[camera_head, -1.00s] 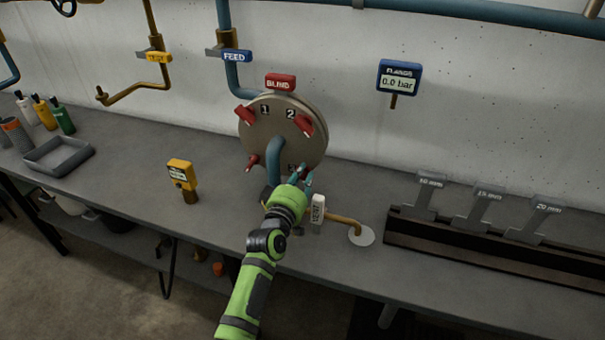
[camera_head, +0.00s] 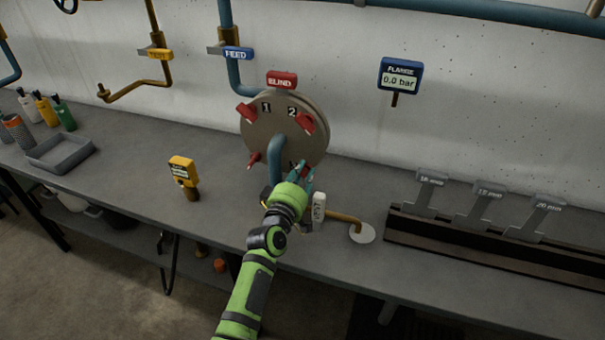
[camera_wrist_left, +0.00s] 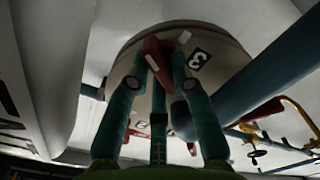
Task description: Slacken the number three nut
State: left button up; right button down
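The number three nut is a red winged piece at the lower right of the round flange (camera_head: 262,128), mostly hidden by my fingers in the head view. In the left wrist view the red nut (camera_wrist_left: 157,62) sits beside the black "3" label (camera_wrist_left: 198,58). My left gripper (camera_head: 304,172) is at this nut. In the left wrist view its teal fingertips (camera_wrist_left: 158,68) lie on both sides of the nut with no clear gap, and seem shut on it. Red nuts one (camera_head: 246,113) and two (camera_head: 305,122) and a lower left one (camera_head: 254,159) stand on the flange. My right gripper is out of view.
A blue pipe (camera_head: 275,155) bends out of the flange beside my gripper. A white tag (camera_head: 319,207) and brass pipe (camera_head: 343,217) are close on the right. The flange gauge (camera_head: 399,76) reads 0.0 bar. A yellow device (camera_head: 183,172) stands left; wrenches (camera_head: 430,190) stand in a rack right.

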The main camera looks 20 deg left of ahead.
pick_arm(q)
jog(key=shift+o, duration=0.8)
jog(key=shift+s, duration=0.1)
jog(key=s, duration=1.1)
jog(key=shift+s+a, duration=0.2)
jog(key=shift+s, duration=0.2)
